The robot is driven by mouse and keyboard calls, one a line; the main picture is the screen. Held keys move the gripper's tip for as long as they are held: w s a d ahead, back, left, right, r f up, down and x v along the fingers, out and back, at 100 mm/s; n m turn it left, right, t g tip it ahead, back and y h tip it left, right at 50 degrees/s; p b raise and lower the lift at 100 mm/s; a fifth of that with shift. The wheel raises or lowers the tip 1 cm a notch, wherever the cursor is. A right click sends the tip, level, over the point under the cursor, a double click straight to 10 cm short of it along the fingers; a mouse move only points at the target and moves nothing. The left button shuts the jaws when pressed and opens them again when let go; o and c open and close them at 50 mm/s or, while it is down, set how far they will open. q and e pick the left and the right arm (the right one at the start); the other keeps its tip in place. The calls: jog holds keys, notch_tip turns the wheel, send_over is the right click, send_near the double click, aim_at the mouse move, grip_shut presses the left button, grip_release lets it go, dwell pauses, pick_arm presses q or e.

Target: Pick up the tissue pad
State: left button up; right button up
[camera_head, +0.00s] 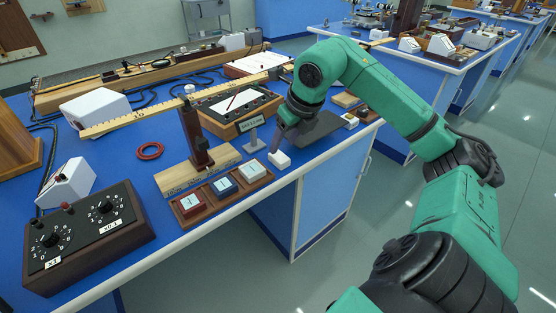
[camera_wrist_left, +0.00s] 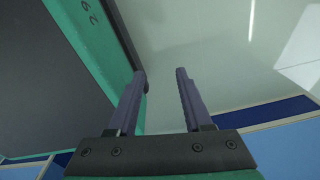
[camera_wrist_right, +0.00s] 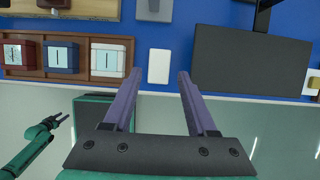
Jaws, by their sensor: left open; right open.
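The tissue pad, a small white block (camera_head: 279,160), lies on the blue bench top near its front edge. In the right wrist view the white pad (camera_wrist_right: 158,67) is just ahead of the fingertips, between their lines. My right gripper (camera_head: 278,143) is above and close to the pad, partly hidden by its own wrist. Its fingers (camera_wrist_right: 158,80) are apart with nothing between them. My left gripper (camera_wrist_left: 160,72) is open and empty over the pale floor; it is outside the head view.
A wooden tray (camera_head: 241,194) with red, blue and white blocks sits left of the pad. A dark flat plate (camera_head: 318,128) lies to its right. A dial box (camera_head: 100,245) stands at front left.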

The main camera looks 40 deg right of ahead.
aim_at(278, 155)
jog(key=x, duration=0.5)
jog(key=shift+w+f, duration=0.1)
jog(key=shift+f, duration=0.1)
pick_arm(q)
jog(key=shift+w+r, duration=0.3)
jog(key=shift+w, duration=0.5)
pick_arm(e)
grip_shut()
jog(key=shift+r, duration=0.1)
pick_arm(q)
notch_tip(278, 155, up, 7)
jog(key=p, duration=0.7)
jog(key=shift+r+p, duration=0.15)
jog(key=shift+p, duration=0.25)
pick_arm(e)
notch_tip(278, 155, up, 20)
pick_arm(q)
jog(key=shift+s, duration=0.1)
